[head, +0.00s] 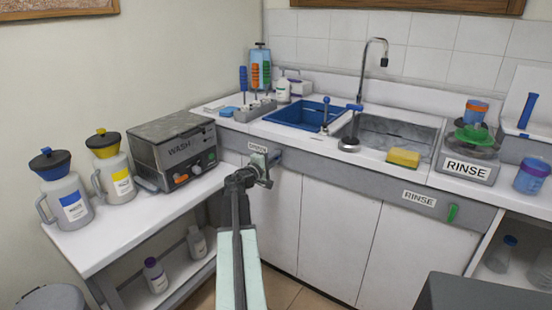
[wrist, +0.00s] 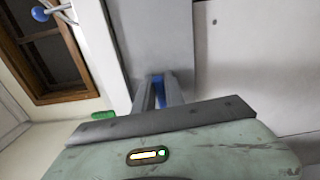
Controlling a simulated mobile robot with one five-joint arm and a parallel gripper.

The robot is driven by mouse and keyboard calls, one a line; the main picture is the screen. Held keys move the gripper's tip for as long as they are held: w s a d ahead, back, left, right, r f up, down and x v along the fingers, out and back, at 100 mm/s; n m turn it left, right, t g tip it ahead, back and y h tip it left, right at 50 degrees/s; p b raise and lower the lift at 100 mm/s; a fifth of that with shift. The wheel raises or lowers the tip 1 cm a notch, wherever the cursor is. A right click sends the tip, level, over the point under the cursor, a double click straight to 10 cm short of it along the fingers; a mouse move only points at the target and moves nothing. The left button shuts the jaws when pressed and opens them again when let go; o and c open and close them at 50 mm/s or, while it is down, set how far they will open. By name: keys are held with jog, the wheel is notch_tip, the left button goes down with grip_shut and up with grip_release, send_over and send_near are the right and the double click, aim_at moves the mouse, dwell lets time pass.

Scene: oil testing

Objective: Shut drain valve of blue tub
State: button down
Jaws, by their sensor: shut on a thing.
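The blue tub (head: 303,112) is set into the counter at the back. Below its front edge, a white label (head: 257,148) is on the grey front strip. My gripper (head: 271,163) is up against that strip, just right of the label. In the wrist view, my gripper's two fingers (wrist: 157,98) are closed around a narrow blue handle (wrist: 158,80), which I take as the drain valve's. The fingers and arm hide most of the handle, so its exact angle is unclear.
A grey sink with a tall faucet (head: 372,70) is right of the tub. A green handle (head: 453,213) is on the same strip beside a RINSE label (head: 419,199). A bench with the WASH box (head: 178,150) and jugs stands left. A dark block is at lower right.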

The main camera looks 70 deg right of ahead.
jog(key=shift+s+f+m, duration=0.1)
jog(key=shift+f+m, duration=0.05)
jog(key=shift+m, duration=0.35)
jog(key=c, duration=1.4)
grip_release()
jog(key=shift+a, duration=0.1)
jog(key=v, duration=0.7)
jog(key=shift+a, duration=0.35)
